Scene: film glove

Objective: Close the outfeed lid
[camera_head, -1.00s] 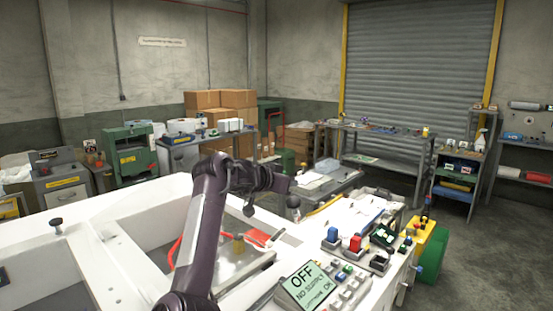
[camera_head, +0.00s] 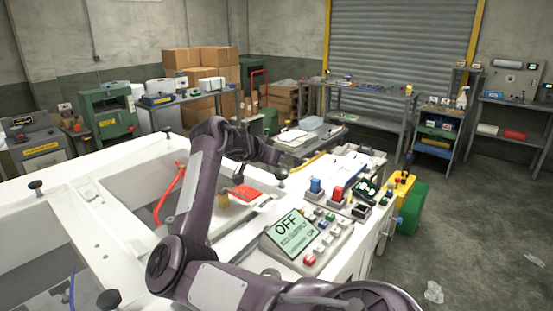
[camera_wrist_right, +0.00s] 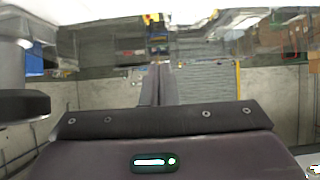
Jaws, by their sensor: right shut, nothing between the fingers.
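The white machine (camera_head: 130,215) has open bays on its top, seen in the head view. I cannot tell for sure which part is the outfeed lid. My right arm reaches across the machine, and my right gripper (camera_head: 272,157) is over its far side, shut and empty. A dark round knob (camera_head: 282,172) shows right by its tip; I cannot tell whether they touch. In the right wrist view the closed fingers (camera_wrist_right: 161,85) stand against the wall and shutter, with nothing between them. My left gripper is out of view.
A control panel with an OFF display (camera_head: 290,232) stands near my right arm. A red bent bar (camera_head: 168,195) and a red piece (camera_head: 246,192) are in the bay. Black knobs (camera_head: 36,186) stand on the frame. A green bin (camera_head: 412,208) is at right; the floor beyond is mostly clear.

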